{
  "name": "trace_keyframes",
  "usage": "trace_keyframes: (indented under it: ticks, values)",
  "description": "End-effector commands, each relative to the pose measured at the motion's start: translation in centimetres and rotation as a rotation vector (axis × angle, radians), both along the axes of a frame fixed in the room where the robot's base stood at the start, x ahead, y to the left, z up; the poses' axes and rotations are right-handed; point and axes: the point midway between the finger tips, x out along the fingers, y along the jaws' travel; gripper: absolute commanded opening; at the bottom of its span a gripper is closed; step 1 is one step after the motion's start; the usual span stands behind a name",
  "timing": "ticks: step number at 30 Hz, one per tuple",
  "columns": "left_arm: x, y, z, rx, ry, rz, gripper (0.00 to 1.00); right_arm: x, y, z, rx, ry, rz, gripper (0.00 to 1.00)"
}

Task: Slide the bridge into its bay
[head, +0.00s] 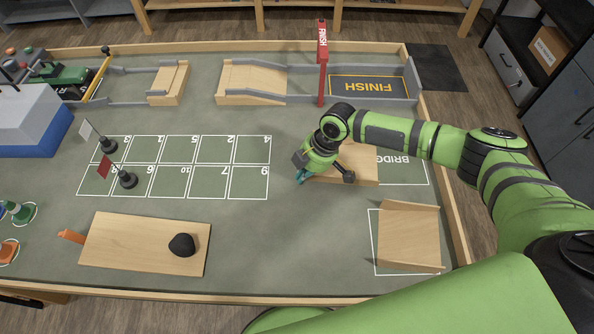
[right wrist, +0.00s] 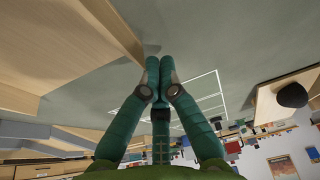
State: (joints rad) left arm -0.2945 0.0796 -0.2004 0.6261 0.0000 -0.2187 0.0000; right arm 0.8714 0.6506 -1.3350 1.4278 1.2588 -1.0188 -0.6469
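The bridge, a light wooden piece (head: 358,164), lies on the green mat right of centre in the head view. Its right end meets the white-outlined bay marked BRIDGE (head: 405,172); part of the bay is bare and part is hidden by my arm. My right gripper (head: 301,178) is low at the bridge's left end, its teal fingers closed together with nothing between them. In the right wrist view the shut fingertips (right wrist: 158,65) are beside a wooden edge (right wrist: 112,28); I cannot tell whether they touch it. My left gripper is not in view.
A wooden ramp (head: 408,235) stands in a white outline at lower right. A wooden board (head: 130,245) with a black lump (head: 182,245) lies lower left. Numbered cells (head: 205,180) and two flags are at left. A red FINISH post (head: 322,60) stands behind. The mat below the gripper is clear.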

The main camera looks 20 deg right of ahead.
Motion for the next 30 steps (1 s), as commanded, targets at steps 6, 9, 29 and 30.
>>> trace_keyframes:
  ticks: [6, 9, 29, 30]
  values:
    - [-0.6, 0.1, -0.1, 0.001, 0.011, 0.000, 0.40, 0.0, 0.0, 0.0, 0.000, 0.001, 0.000, 0.00]
    - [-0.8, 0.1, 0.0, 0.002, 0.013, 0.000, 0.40, -0.1, -0.5, 0.0, 0.000, 0.002, -0.003, 0.00]
    - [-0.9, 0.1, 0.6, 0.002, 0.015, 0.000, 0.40, -2.4, -10.6, 0.0, 0.001, 0.000, 0.001, 0.00]
    - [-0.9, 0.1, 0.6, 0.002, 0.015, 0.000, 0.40, -2.4, -10.6, 0.0, 0.001, 0.001, 0.000, 0.00]
